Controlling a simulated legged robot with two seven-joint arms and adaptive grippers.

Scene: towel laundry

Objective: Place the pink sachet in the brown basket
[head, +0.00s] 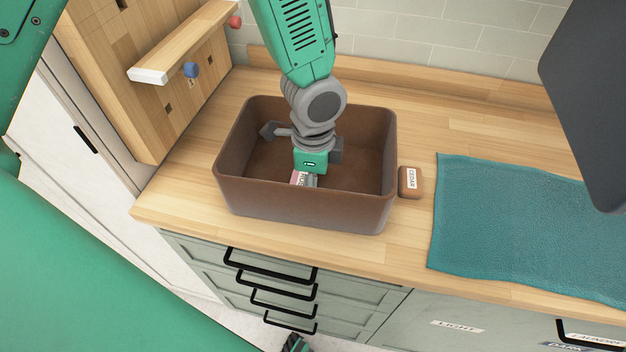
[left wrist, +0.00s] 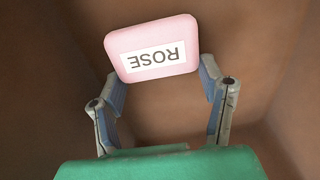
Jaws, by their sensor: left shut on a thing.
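The brown basket (head: 310,205) stands on the wooden counter, open at the top. My left gripper (head: 306,181) reaches down inside it. The pink sachet (left wrist: 152,48), with a white "ROSE" label, sits between the fingertips of the left gripper (left wrist: 160,85) in the left wrist view. The gripper is shut on it. In the head view only a small part of the pink sachet (head: 297,177) shows below the gripper. Brown basket walls surround it in the wrist view. I cannot tell whether it touches the basket floor. My right gripper is not in view.
A brown block labelled "CEDAR" (head: 410,182) lies right of the basket. A teal towel (head: 530,230) covers the counter further right. A wooden rack with pegs (head: 180,45) stands at the left back. A dark panel (head: 590,100) hangs at upper right. Drawers are below.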

